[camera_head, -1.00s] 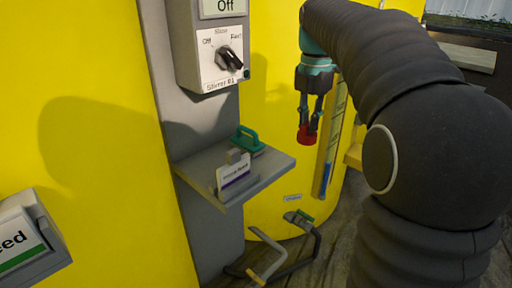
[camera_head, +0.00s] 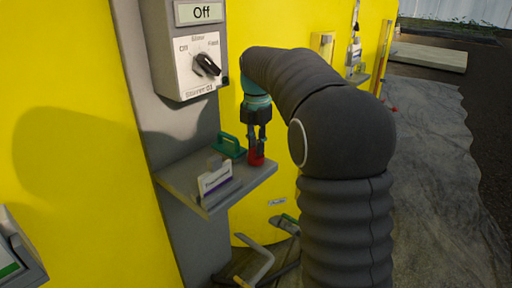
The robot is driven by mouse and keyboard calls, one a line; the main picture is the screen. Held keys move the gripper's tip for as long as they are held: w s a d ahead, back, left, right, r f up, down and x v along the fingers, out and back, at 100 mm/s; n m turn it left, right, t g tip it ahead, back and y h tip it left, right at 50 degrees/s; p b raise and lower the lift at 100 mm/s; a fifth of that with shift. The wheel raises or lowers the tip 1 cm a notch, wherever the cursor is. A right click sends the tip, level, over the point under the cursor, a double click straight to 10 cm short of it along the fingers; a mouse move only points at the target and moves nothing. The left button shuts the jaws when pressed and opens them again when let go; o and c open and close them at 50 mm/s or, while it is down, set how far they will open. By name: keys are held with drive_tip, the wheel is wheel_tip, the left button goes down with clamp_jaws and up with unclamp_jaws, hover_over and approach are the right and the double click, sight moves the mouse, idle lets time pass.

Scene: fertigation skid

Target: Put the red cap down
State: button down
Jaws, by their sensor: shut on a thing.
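The red cap (camera_head: 256,157) is held between the fingertips of my gripper (camera_head: 257,148), which is shut on it and points down. The cap is at the right part of the grey shelf (camera_head: 213,200), close to its surface; I cannot tell whether it touches. A green-handled tool (camera_head: 229,146) lies on the shelf just left of the cap.
A grey switch box (camera_head: 190,55) with a black knob is above the shelf, reading Off. Clamp-like handles (camera_head: 262,255) are below the shelf. Open ground lies to the right.

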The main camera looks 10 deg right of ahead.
drive_tip(key=shift+f, duration=0.25)
drive_tip(key=c, duration=1.2)
unclamp_jaws()
drive_tip(key=shift+o, duration=0.2)
wheel_tip(320, 180, up, 12)
drive_tip(key=p, duration=0.1)
drive_tip(key=s+m+t, duration=0.2)
drive_tip(key=s+m, duration=0.6)
drive_tip(key=s, duration=0.2)
drive_tip(key=s+f+m+t, duration=0.1)
drive_tip(key=s+f+m, duration=0.6)
drive_tip(key=s, duration=0.3)
drive_tip(key=s+a+f+m+t, duration=0.1)
drive_tip(key=s+f+m+t, duration=0.1)
drive_tip(key=s+f+m, duration=0.6)
drive_tip(key=s+m, duration=0.2)
drive_tip(key=s, duration=0.1)
drive_tip(key=shift+s+a+t, duration=0.15)
drive_tip(key=shift+s+t, duration=0.05)
drive_tip(key=shift+t, duration=0.1)
